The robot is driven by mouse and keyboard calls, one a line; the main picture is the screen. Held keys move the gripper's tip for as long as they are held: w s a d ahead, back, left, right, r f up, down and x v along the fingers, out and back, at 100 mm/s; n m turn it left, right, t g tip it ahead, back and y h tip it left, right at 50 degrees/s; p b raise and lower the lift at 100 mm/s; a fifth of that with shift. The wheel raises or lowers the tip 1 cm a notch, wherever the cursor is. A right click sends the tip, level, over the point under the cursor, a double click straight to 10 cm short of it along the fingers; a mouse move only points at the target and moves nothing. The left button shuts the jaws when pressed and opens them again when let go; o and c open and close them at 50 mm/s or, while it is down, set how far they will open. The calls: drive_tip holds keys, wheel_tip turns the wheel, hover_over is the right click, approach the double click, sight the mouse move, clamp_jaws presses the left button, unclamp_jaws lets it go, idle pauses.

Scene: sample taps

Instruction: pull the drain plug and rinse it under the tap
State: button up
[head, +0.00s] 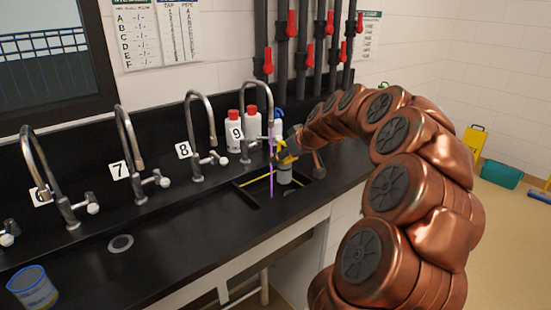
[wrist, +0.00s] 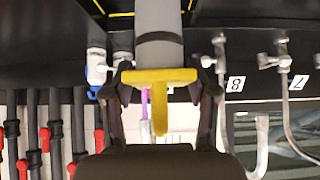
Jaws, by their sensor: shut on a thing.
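The drain plug is a pale grey cylinder (head: 284,173) with a yellow T-shaped handle; it also shows in the wrist view (wrist: 160,25). My gripper (head: 287,152) is shut on the plug by its handle end, one finger on each side in the wrist view (wrist: 162,80). The plug stands about upright over the dark sink basin (head: 252,203). Its lower end and the drain are not clear to see. Tap 9 (head: 257,85) arches above the basin. A thin purple stream (head: 271,165) hangs below its spout, just left of the plug, apparently not touching it.
Tap 8 (head: 199,130) and tap 7 (head: 130,150) stand to the left. A small round drain (head: 120,243) and a blue-rimmed cup (head: 34,290) are on the black counter. Pipes with red valve handles (head: 292,24) line the wall.

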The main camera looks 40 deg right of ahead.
drive_tip(key=s+a+r+b, duration=0.2)
drive_tip(key=s+r, duration=0.2)
drive_tip(key=shift+s+a, duration=0.15)
drive_tip(key=shift+a, duration=0.15)
idle(0.5)
idle(0.6)
